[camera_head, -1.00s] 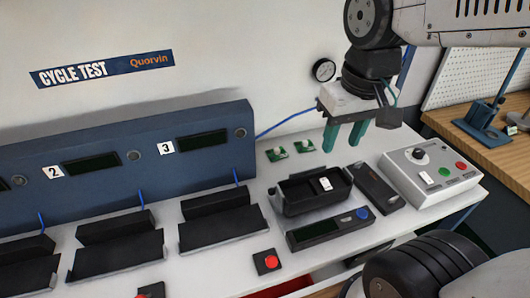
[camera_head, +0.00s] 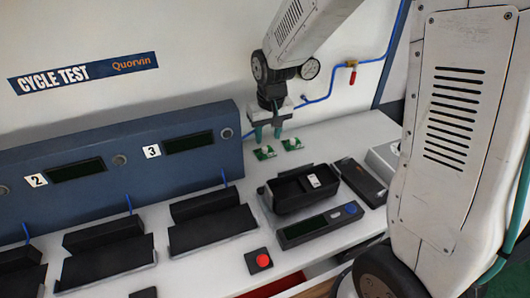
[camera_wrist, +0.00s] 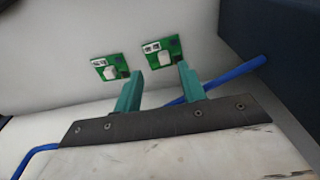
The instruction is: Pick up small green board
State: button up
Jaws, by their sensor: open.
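Two small green boards lie flat on the white bench top near the back wall. In the head view the left board (camera_head: 265,153) is just below my gripper (camera_head: 267,134), and the right board (camera_head: 292,144) is a little to its right. In the wrist view one board (camera_wrist: 111,67) shows just beyond the left finger and the other board (camera_wrist: 163,54) beyond the gap between the fingers. My gripper (camera_wrist: 157,82) has two green fingers, apart and empty, pointing down. I cannot tell exactly how high the fingertips are above the boards.
A black open housing (camera_head: 288,193) with a white part inside stands in front of the boards. A dark handheld device (camera_head: 318,225) and another dark block (camera_head: 360,181) lie nearby. The blue test panel (camera_head: 110,166) stands to the left. A blue hose (camera_wrist: 222,77) runs close to the fingers.

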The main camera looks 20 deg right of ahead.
aim_at(265, 148)
jog(key=f, duration=0.3)
jog(key=w+f, duration=0.1)
jog(key=shift+a+f, duration=0.3)
jog(key=shift+f, duration=0.1)
grip_shut()
jog(key=shift+r, duration=0.1)
